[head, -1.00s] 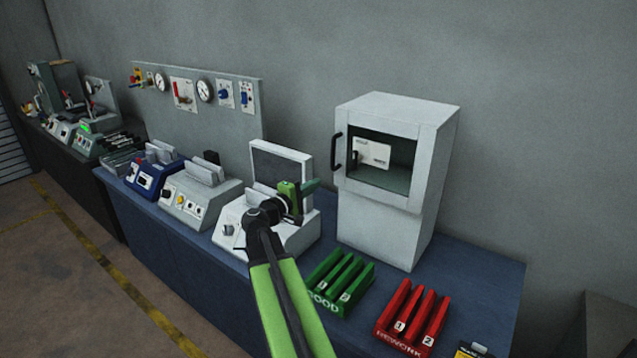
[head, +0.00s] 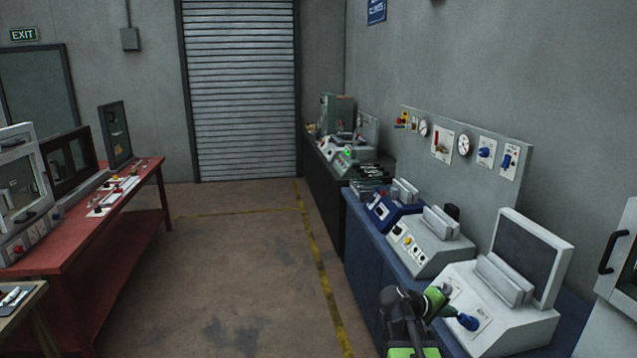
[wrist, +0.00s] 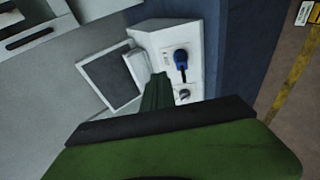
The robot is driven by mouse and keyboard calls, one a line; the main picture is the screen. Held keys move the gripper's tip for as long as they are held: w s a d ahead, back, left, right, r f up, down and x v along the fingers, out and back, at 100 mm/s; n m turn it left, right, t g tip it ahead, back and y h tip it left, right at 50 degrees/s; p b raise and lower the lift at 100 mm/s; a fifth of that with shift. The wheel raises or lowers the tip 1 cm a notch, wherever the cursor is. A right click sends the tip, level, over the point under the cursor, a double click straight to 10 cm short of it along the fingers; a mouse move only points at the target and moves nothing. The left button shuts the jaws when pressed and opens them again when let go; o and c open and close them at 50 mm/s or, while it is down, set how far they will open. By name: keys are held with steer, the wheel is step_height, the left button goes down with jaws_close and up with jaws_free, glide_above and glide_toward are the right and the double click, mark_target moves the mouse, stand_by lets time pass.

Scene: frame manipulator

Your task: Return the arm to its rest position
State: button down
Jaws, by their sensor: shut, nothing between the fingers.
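My gripper (head: 446,305) shows in the head view at the lower right, a green end on my dark and green arm. It is beside the front of the white machine with the dark screen (head: 513,300). In the wrist view my gripper's green fingers (wrist: 157,92) are together with nothing between them. They point toward the same white machine (wrist: 150,40), whose blue knob (wrist: 181,58) shows beyond them. From these views I cannot tell how far my gripper is from the machine.
The blue bench (head: 360,245) with several machines runs along the right wall. A white cabinet (head: 622,250) stands at the right edge. A red table (head: 110,220) with equipment is at the left. The floor (head: 235,270) between them is clear, up to a roller shutter (head: 240,90).

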steer(key=s+a+f+g+y, duration=0.1)
steer(key=s+a+f+y, duration=0.2)
steer(key=a, duration=0.5)
steer(key=s+a+f+m+g+y, duration=0.1)
steer(key=s+a+f+y, duration=0.2)
steer(key=a, duration=0.6)
steer(key=s+a+f+m+g+y, duration=0.1)
steer(key=s+a+f+y, duration=0.3)
steer(key=a, duration=0.5)
step_height(320, 180, down, 3)
steer(key=shift+r+g+y, duration=0.2)
steer(key=shift+g+y, duration=0.3)
steer(key=shift+y, duration=0.2)
steer(key=shift+a, duration=0.1)
